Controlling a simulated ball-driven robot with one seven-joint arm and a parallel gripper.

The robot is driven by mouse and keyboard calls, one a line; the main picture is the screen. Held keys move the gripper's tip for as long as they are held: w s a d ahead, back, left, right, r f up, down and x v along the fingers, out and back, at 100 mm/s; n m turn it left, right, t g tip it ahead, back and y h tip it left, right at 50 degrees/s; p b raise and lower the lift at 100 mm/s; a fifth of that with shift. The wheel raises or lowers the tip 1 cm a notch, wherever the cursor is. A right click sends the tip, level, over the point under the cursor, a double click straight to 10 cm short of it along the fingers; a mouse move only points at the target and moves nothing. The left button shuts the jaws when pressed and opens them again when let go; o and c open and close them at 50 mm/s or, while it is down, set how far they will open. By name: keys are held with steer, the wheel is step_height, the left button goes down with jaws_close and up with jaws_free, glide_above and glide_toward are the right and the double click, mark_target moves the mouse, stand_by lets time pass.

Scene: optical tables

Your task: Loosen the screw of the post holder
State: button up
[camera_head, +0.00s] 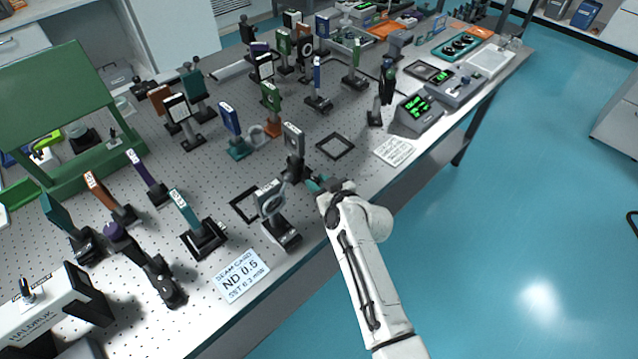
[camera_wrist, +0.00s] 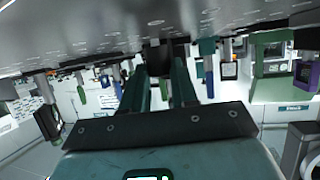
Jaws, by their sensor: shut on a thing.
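A post holder (camera_head: 295,170) with a black base stands upright on the perforated optical table, carrying a grey plate-like mount (camera_head: 293,138). My gripper (camera_head: 315,184) reaches it from the right front, low near the table top. In the wrist view, which is upside down, the two green fingers of my gripper (camera_wrist: 159,74) point at the dark body of the post holder (camera_wrist: 157,54) and end close against it. The fingers are shut on the small screw at its side. The screw itself is hidden between the fingertips.
Empty black square frames lie on the table (camera_head: 335,146) behind and to the left. A beam card (camera_head: 241,276) lies near the front edge. Several other mounts crowd the back.

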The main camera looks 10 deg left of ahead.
jaws_close()
steer(key=shift+s+r+m+t+h+p, duration=0.15)
steer(key=shift+m+t+h+p, duration=0.2)
steer(key=shift+p, duration=0.5)
steer(key=shift+m+h+p, duration=0.45)
steer(key=shift+p, duration=0.15)
steer(key=shift+t, duration=0.25)
steer(key=o, duration=0.8)
jaws_free()
steer(key=shift+v, duration=5.3)
